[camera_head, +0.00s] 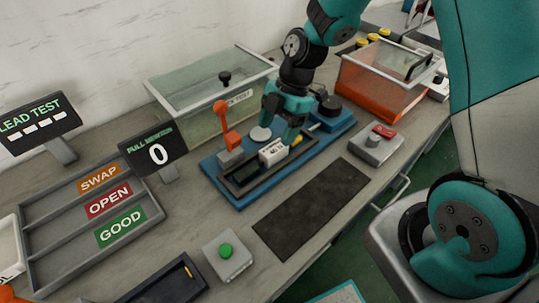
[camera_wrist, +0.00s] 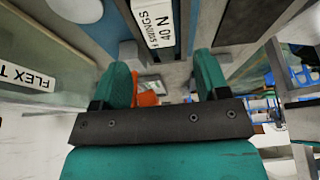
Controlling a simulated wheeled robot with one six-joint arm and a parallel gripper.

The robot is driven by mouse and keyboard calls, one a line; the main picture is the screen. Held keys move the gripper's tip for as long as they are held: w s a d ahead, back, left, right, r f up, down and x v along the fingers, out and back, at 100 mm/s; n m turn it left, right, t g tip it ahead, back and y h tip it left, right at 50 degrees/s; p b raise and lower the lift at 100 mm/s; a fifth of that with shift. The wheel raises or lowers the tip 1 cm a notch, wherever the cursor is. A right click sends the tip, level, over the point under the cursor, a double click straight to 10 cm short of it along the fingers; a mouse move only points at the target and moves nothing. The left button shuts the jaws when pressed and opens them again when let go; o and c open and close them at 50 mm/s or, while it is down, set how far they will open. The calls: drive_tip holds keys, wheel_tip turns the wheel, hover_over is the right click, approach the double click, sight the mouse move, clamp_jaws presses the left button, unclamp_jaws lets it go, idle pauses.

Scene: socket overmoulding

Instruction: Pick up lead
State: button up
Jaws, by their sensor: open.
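My gripper (camera_head: 288,128) hangs over the blue test fixture (camera_head: 232,196) in the head view, just above and behind a white block (camera_head: 273,152). In the wrist view my gripper (camera_wrist: 163,78) shows two teal fingers spread apart with nothing seen between them. The white block, marked 40 N, also shows in the wrist view (camera_wrist: 158,22), beyond the fingertips. A small yellow part (camera_head: 297,141) shows beside the block; I cannot tell if it belongs to a lead. A dark tray (camera_head: 150,291) at the bottom holds a thin dark item with a yellow tip (camera_head: 188,270). No lead is clearly recognisable.
An orange lever clamp (camera_head: 229,128) stands up on the fixture. A glass-sided flex test box (camera_head: 185,103) is behind, and an orange box (camera_head: 372,92) at right. Sorting trays (camera_head: 60,238) and a green button (camera_head: 226,250) are left and front. A dark mat (camera_head: 312,208) is bare.

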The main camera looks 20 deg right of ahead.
sight(270, 150)
drive_tip(key=shift+p+x, duration=0.5)
drive_tip(key=shift+x, duration=2.5)
drive_tip(key=shift+d, duration=0.1)
drive_tip(key=c, duration=1)
drive_tip(key=shift+c, duration=0.2)
